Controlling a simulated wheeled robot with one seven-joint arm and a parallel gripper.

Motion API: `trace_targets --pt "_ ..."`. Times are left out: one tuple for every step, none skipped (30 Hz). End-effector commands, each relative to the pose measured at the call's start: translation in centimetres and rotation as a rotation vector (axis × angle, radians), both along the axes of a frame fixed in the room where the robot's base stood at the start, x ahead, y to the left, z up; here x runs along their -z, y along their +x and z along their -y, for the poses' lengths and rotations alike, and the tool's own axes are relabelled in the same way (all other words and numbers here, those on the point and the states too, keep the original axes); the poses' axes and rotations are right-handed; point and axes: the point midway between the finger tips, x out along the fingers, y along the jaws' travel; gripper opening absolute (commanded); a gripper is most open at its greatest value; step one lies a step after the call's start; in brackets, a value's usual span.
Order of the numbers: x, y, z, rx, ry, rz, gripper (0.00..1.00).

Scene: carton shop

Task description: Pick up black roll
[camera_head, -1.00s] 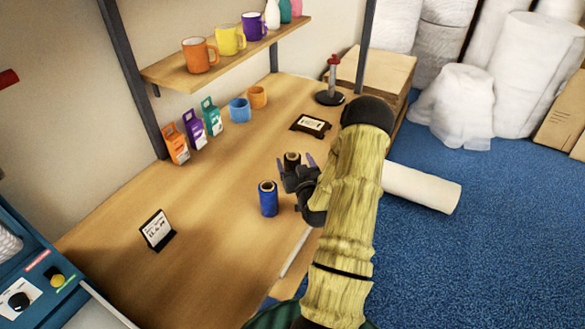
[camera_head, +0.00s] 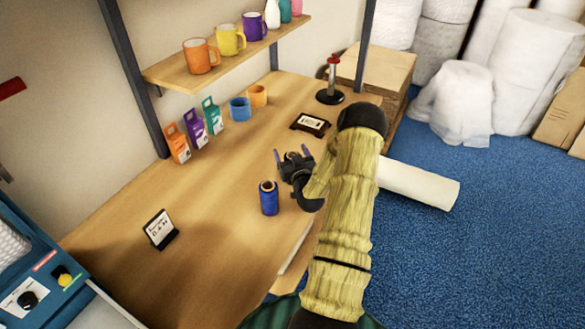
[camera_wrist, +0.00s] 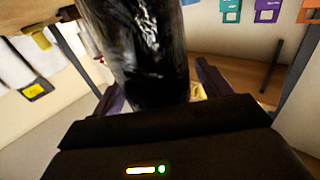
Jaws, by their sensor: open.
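The black roll (camera_wrist: 145,50) fills the upper middle of the wrist view, glossy and very close. It stands between my two purple-tipped fingers, with the left finger near its side and a gap on the right. In the head view my gripper (camera_head: 293,158) is over the table, open around the place of the roll. There the dark gripper body hides the roll or blends with it. Contact with the fingers cannot be made out.
A blue roll (camera_head: 269,199) stands on the wooden table (camera_head: 215,225) just in front of my gripper. A small sign (camera_head: 160,230) stands at the left. A dark framed card (camera_head: 311,124) and a red-topped stand (camera_head: 331,85) are behind. Boxes (camera_head: 195,129) line the wall.

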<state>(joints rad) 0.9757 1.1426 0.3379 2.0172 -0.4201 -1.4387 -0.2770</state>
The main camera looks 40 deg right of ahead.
Motion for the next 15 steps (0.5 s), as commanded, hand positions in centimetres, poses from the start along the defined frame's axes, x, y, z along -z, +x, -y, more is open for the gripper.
trace_targets --pt "-0.01 -0.01 0.00 0.000 0.000 0.000 0.77" --pt "-0.01 -0.01 0.01 0.000 0.000 0.000 0.77" --pt "-0.01 -0.01 0.01 0.000 0.000 0.000 0.77" --pt "-0.01 -0.02 0.00 0.000 0.000 0.000 0.77" --pt "-0.01 -0.02 0.00 0.000 0.000 0.000 0.77" --pt "-0.01 -0.02 0.00 0.000 0.000 0.000 0.74" --pt "-0.01 -0.02 0.00 0.000 0.000 0.000 0.68" --pt "-0.01 -0.02 0.00 0.000 0.000 0.000 0.62" --pt "-0.02 -0.02 0.00 0.000 0.000 0.000 0.54" --pt "-0.02 -0.02 0.00 0.000 0.000 0.000 0.48" --pt "-0.01 -0.02 0.00 0.000 0.000 0.000 0.42" --pt "-0.01 -0.02 0.00 0.000 0.000 0.000 0.34" --pt "-0.01 -0.03 0.00 0.000 0.000 0.000 0.28" --pt "-0.01 -0.03 0.00 0.000 0.000 0.000 0.22" --pt "-0.01 -0.03 0.00 0.000 0.000 0.000 0.15"
